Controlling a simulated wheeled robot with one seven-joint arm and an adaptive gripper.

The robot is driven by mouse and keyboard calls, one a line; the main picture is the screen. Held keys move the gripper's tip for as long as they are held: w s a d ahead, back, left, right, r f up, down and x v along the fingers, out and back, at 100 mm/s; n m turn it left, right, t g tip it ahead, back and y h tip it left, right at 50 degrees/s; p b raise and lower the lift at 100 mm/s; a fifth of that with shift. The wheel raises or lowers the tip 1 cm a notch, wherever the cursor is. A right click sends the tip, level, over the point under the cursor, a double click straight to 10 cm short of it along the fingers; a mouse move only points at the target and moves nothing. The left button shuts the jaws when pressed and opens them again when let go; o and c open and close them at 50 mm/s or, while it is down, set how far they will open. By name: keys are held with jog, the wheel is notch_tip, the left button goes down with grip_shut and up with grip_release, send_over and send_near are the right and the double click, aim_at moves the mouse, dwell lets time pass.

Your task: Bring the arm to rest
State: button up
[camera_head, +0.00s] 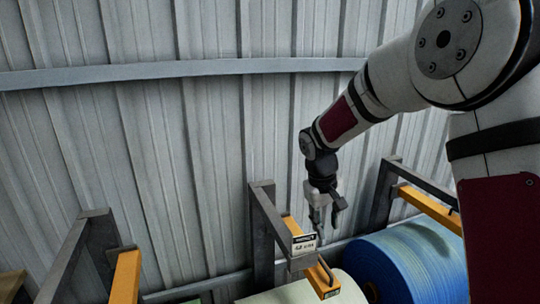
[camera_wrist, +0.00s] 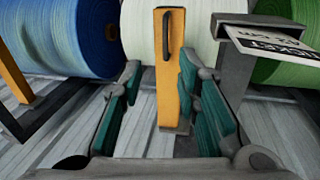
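My gripper (camera_head: 326,222) hangs from the arm and points down, just above the stand with the yellow bar. In the wrist view its two teal-padded fingers (camera_wrist: 160,84) are spread apart, with nothing held between them. The yellow bar (camera_wrist: 169,100) with a dark handle shows beyond and between the fingers; I see no contact. My arm reaches in from the right of the head view, bent at the elbow and wrist.
A blue roll (camera_head: 405,265) lies right of the gripper, and a white roll (camera_head: 300,294) lies below it. A green roll (camera_wrist: 280,70) shows in the wrist view. Grey stands (camera_head: 262,235) with yellow bars rise between rolls. A corrugated wall (camera_head: 170,150) stands behind.

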jog(key=s+d+r+t, duration=0.1)
jog(key=s+r, duration=0.6)
jog(key=r, duration=0.2)
jog(key=s+r+m+t+y, duration=0.1)
jog(key=s+r, duration=0.2)
jog(key=s, duration=0.9)
jog(key=s+d+r+m+t+y, duration=0.1)
jog(key=s+r+m+t, duration=0.1)
jog(key=s, duration=1)
jog(key=shift+r, duration=0.65)
jog(key=shift+d, duration=0.1)
